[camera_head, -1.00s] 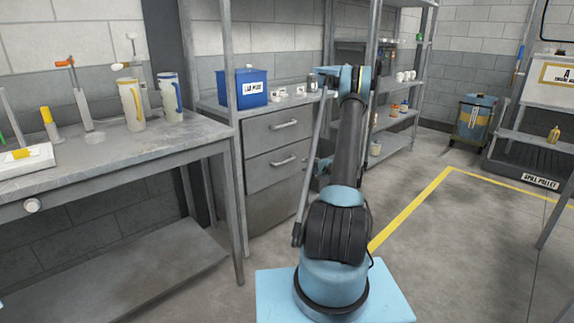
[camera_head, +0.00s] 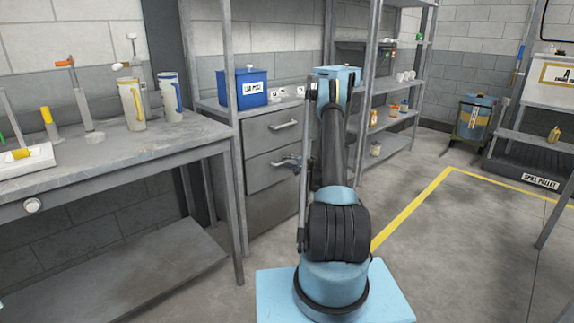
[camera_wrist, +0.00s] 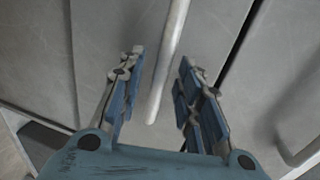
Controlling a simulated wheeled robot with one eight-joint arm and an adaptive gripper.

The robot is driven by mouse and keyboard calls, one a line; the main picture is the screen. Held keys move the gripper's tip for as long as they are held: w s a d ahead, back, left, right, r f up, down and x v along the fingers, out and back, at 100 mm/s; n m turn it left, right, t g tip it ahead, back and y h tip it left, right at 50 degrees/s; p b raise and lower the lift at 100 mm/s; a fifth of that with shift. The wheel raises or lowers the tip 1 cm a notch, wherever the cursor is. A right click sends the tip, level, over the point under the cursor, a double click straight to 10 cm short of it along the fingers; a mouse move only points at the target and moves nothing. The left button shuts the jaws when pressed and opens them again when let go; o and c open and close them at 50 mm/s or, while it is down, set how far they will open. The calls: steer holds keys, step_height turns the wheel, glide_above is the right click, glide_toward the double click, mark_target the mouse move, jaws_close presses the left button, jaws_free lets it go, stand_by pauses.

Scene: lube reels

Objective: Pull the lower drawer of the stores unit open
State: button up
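The stores unit is grey metal, with an upper drawer (camera_head: 262,138) and a lower drawer (camera_head: 262,178) in the head view. Both look shut. My gripper (camera_head: 286,162) is at the lower drawer's front and covers most of its handle there. In the wrist view my gripper (camera_wrist: 162,57) is open, with one blue-padded finger on each side of a pale bar handle (camera_wrist: 170,50). Gaps show between the handle and both fingers. The drawer face (camera_wrist: 110,35) lies behind the handle. My arm hides the right part of the unit in the head view.
A second handle (camera_wrist: 303,152) shows at the wrist view's right edge, across a dark gap between fronts. A blue bin (camera_head: 243,87) stands on the unit. A workbench (camera_head: 130,160) with jugs is at left. Shelving (camera_head: 372,100) stands behind my arm.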

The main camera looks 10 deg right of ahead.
steer(key=shift+x, duration=1.2)
steer(key=shift+c, duration=0.4)
jaws_close()
steer(key=shift+d, duration=0.15)
